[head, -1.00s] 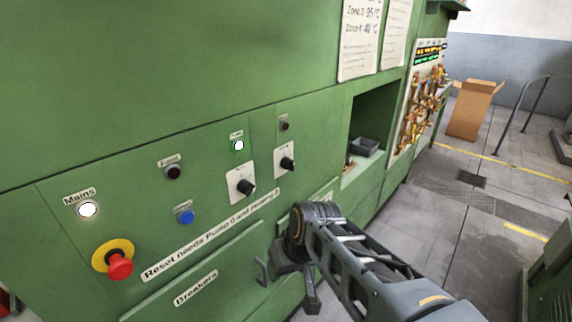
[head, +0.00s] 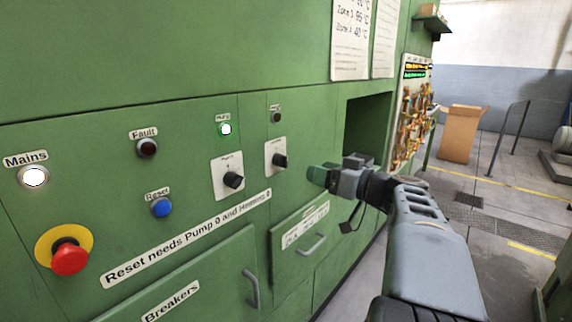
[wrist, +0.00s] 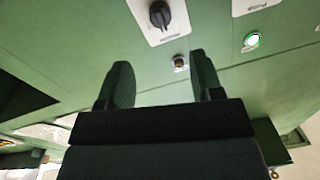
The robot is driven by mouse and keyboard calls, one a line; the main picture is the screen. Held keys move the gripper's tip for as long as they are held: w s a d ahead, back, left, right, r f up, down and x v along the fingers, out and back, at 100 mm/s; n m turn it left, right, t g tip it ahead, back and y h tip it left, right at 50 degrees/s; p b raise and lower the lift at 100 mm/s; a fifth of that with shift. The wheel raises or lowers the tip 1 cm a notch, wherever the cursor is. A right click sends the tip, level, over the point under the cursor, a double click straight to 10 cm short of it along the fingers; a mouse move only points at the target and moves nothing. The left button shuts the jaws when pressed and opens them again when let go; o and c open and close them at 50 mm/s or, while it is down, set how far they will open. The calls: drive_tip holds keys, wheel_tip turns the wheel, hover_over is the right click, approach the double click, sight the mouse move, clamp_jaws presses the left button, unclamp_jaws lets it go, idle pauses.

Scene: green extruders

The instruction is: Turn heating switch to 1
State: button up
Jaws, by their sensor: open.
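The right rotary switch (head: 279,160), below an unlit lamp (head: 276,117), appears to be the heating switch; its own label is too small to read.
A similar switch (head: 233,180) sits left, below a lit green lamp (head: 226,129). Further left are a blue reset button (head: 162,207), a fault lamp (head: 147,148) and a red emergency button (head: 70,257). Drawer handles (head: 312,245) stick out below. Open floor lies right.

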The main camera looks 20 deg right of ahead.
sight(287, 162)
drive_tip(key=p+x, duration=0.1)
drive_tip(key=x, duration=1)
drive_tip(key=shift+s, duration=0.1)
drive_tip(key=c, duration=0.9)
